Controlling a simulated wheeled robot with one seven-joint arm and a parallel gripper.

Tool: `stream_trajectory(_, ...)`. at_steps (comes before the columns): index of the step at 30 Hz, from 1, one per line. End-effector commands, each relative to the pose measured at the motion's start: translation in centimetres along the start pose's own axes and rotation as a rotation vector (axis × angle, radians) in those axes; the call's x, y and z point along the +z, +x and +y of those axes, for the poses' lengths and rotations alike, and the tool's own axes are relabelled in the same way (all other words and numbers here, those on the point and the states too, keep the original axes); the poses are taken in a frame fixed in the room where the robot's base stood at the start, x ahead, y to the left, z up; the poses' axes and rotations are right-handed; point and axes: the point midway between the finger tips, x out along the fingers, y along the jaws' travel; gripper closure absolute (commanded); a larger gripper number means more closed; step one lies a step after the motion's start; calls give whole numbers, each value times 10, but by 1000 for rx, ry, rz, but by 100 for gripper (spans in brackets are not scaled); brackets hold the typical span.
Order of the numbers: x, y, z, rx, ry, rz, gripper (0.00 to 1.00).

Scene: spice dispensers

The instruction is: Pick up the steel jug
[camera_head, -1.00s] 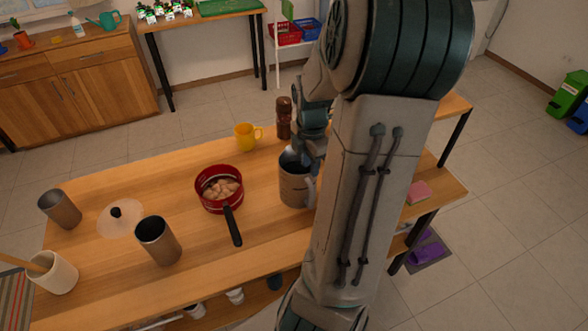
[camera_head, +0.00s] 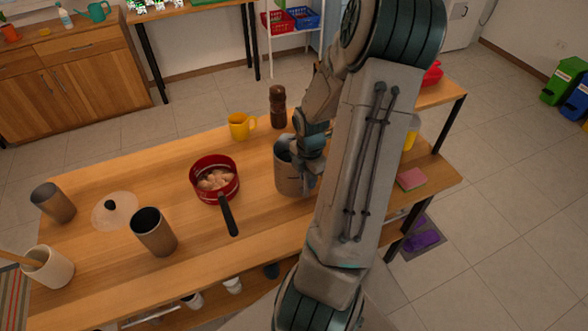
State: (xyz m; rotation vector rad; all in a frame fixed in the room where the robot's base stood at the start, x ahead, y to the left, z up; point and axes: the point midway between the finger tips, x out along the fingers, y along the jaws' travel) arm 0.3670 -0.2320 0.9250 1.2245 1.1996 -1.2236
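The steel jug (camera_head: 288,176) stands upright on the wooden table, right of the red pot. Its right side and handle are mostly hidden by my arm. My gripper (camera_head: 308,165) is at the jug's upper right side, by the rim. My arm hides most of the fingers, so I cannot tell whether they are open or shut, or touching the jug.
A red pot (camera_head: 214,181) with a black handle stands left of the jug. A yellow mug (camera_head: 241,127) and a brown pepper mill (camera_head: 278,107) stand behind it. Steel cups (camera_head: 154,232) and a glass lid (camera_head: 114,211) are further left. A pink sponge (camera_head: 411,179) lies at the right.

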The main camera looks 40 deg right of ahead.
Motion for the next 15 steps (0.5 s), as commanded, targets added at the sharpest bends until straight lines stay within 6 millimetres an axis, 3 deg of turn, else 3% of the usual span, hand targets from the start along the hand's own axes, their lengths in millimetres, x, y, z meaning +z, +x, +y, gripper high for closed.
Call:
stream_trajectory(6,0,25,0,-1,-1,0,73)
stream_trajectory(14,0,27,0,0,0,-1,73)
stream_trajectory(15,0,27,0,0,0,-1,84)
